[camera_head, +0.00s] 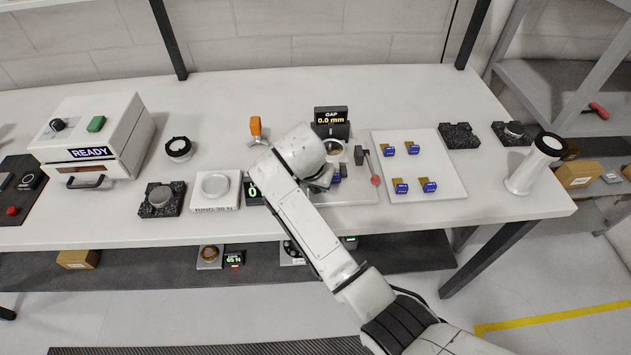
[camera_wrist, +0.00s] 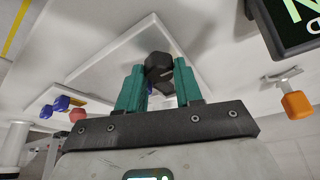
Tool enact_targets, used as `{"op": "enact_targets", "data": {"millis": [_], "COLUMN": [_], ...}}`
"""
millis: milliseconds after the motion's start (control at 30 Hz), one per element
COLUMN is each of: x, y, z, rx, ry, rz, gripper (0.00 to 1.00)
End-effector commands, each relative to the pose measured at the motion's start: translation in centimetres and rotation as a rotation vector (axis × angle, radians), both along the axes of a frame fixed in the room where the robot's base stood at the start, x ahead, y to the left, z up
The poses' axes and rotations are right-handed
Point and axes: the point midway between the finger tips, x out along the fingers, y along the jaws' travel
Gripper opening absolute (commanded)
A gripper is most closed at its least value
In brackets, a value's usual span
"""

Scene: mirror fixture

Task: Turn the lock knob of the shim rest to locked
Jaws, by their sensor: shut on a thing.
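My gripper (camera_wrist: 160,72) has two teal fingers on either side of a black knob (camera_wrist: 158,65) in the wrist view and is shut on it. A pale plate (camera_wrist: 100,60) lies behind the knob. In the head view my arm hides the knob and most of my gripper; a bit of teal finger shows above the fixture plate (camera_head: 352,193). A round dark-rimmed part (camera_head: 333,150) and a small blue piece (camera_head: 337,171) are close by. The knob's lock marking cannot be read, and the shim rest is not clearly made out.
A display (camera_head: 331,116) reads GAP 0.0 mm. A red-ended lever (camera_head: 375,180) stands right of the fixture, beside a white tray (camera_head: 424,162) with several blue-and-gold pieces. An orange-handled item (camera_head: 256,128) is to the left. A white cylinder (camera_head: 533,165) stands at the right edge.

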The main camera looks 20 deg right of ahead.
Motion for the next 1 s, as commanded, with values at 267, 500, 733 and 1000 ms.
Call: {"op": "enact_targets", "data": {"millis": [267, 500, 733, 1000], "x": [0.0, 0.0, -0.3, -1.7], "y": [0.0, 0.0, 0.4, 1.7], "z": [0.1, 0.0, 1.2, 5.8], "rx": [0.0, 0.0, 0.001, 0.0], "ry": [-0.001, -0.001, -0.003, -0.006], "rz": [0.0, 0.001, 0.003, 0.004], "gripper": [0.54, 0.6, 0.6, 0.6]}}
